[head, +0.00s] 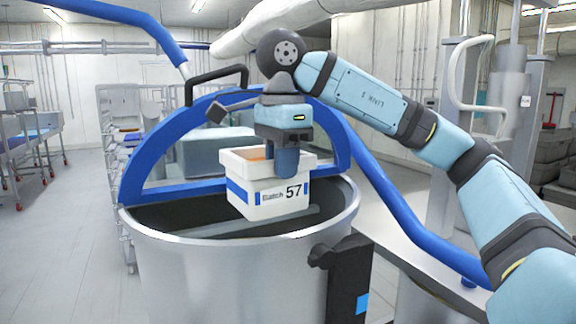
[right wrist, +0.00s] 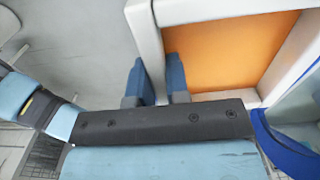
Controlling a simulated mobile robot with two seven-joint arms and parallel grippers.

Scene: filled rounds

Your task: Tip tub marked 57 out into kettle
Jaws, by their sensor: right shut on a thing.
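The kettle (head: 235,270) is a large steel vessel with a dark inside. My left gripper is not in view.
A blue guard frame (head: 150,160) arches behind the kettle's mouth, and a blue rail (head: 400,210) runs down its right side. A black bracket (head: 343,280) stands at the kettle's front right. Racks (head: 120,130) and trolleys stand at the left; the floor there is open.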

